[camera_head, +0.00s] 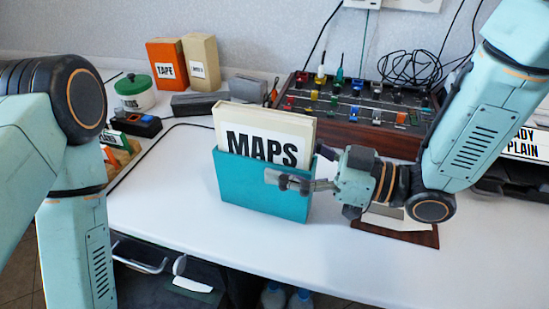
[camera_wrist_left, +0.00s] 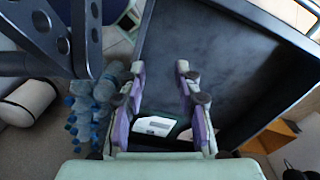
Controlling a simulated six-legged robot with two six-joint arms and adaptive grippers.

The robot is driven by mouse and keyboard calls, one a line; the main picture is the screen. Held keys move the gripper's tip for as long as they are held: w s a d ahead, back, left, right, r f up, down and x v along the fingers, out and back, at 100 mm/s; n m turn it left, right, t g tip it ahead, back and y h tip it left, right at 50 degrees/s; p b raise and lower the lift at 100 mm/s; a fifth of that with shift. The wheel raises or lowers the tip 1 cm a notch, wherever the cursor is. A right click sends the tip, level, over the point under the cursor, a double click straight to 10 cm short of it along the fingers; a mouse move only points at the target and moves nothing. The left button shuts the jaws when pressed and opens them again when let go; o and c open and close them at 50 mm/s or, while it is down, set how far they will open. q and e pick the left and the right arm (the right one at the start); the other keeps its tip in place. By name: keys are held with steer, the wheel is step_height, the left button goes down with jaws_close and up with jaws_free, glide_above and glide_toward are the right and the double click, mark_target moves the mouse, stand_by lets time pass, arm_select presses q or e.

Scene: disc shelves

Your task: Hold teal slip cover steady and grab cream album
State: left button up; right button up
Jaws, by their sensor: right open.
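The teal slip cover (camera_head: 250,190) stands upright on the white table in the head view. The cream album (camera_head: 264,121), lettered MAPS, sits in it with its upper part sticking out of the top. My right gripper (camera_head: 300,170) is open at the cover's right edge. One finger lies across the front of the cover and the other is near its right edge; whether they touch it I cannot tell. My left gripper (camera_wrist_left: 160,72) is open and empty in the left wrist view, above a dark open bin. It is hidden in the head view.
A mixing console (camera_head: 355,105) stands behind the cover. An orange TAPE box (camera_head: 167,65), a cream box (camera_head: 201,62) and a green-lidded tin (camera_head: 135,93) stand at back left. A wood-edged piece (camera_head: 400,225) lies under my right arm. The front table is clear.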

steer(key=shift+x, duration=1.25)
steer(key=c, duration=1.3)
steer(key=shift+o, duration=0.2)
